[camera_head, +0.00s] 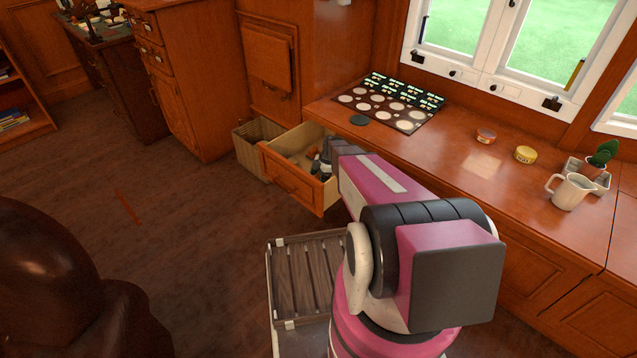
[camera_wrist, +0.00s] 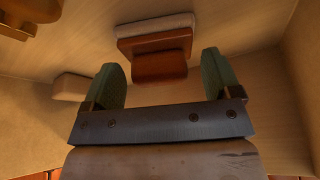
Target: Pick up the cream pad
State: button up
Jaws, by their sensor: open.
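In the wrist view, a wooden piece with a cream pad (camera_wrist: 155,25) along its far side lies in the open drawer (camera_head: 285,192). Its reddish-brown wooden part (camera_wrist: 160,68) shows between my gripper's fingers. My gripper (camera_wrist: 161,68) is open, its two green fingers apart on either side of the wooden part, with a visible gap at each side. I cannot tell how high the fingertips are above the drawer floor. A plain cream block (camera_wrist: 71,87) lies to the left of the left finger. In the head view, my arm hides part of the drawer.
The drawer walls rise close around my gripper. The counter (camera_head: 470,165) bears a patterned board (camera_head: 390,105), a dark disc (camera_head: 360,120), two small tins, a pitcher (camera_head: 570,191) and a potted plant.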

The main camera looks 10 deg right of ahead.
aim_at(318, 176)
jog(key=c, duration=0.8)
notch_tip(318, 176, up, 10)
jog(key=shift+r, duration=0.1)
